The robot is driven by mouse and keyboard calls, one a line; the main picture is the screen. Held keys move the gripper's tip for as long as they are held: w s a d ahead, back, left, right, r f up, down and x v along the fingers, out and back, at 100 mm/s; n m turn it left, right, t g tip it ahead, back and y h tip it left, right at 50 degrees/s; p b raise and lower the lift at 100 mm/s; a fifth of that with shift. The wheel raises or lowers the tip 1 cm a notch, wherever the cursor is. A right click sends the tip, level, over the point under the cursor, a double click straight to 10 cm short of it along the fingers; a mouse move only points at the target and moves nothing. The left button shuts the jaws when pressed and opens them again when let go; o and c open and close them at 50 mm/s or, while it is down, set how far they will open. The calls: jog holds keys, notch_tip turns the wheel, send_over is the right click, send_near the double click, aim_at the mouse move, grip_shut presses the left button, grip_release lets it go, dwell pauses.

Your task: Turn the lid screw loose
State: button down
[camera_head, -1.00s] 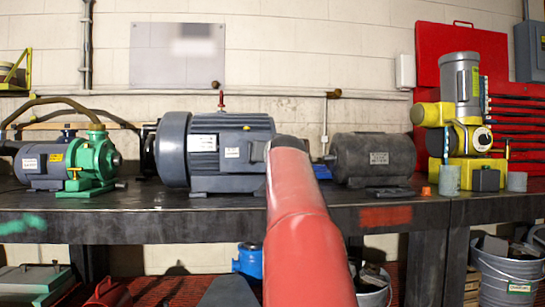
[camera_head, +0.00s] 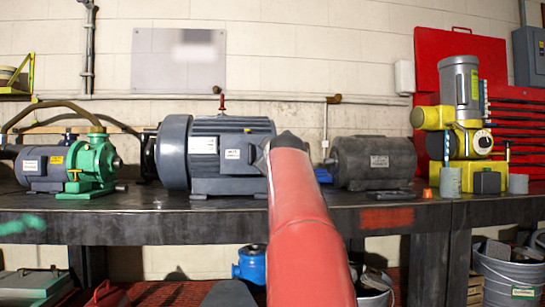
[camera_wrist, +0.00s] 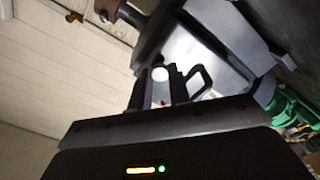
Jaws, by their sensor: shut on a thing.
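The large grey motor (camera_head: 174,152) stands on the workbench, left of centre in the head view. My red arm reaches toward its right side, and hides my gripper and the spot it works on there. In the wrist view my gripper (camera_wrist: 162,88) has its two dark fingers close together, pointing at a brightly lit grey surface of the motor (camera_wrist: 235,45). A small pale round thing (camera_wrist: 160,74) shows between the fingertips; it seems to be the lid screw, but its shape is mostly hidden. A dark loop-shaped part sits just right of the fingers.
A dark grey motor (camera_head: 374,162) stands right of my arm on the workbench (camera_head: 150,222). A green pump (camera_head: 96,168) is at the left, a yellow and grey machine (camera_head: 461,120) at the right. A blue object (camera_head: 250,262) and buckets (camera_head: 508,275) are below.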

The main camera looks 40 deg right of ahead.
jog(key=n, duration=0.5)
jog(key=shift+b, duration=0.3)
jog(key=shift+n, duration=0.3)
jog(key=c, duration=1.3)
grip_release()
jog(key=shift+d, duration=0.1)
jog(key=b+v, duration=0.2)
jog(key=v, duration=0.5)
jog(key=shift+s, duration=0.35)
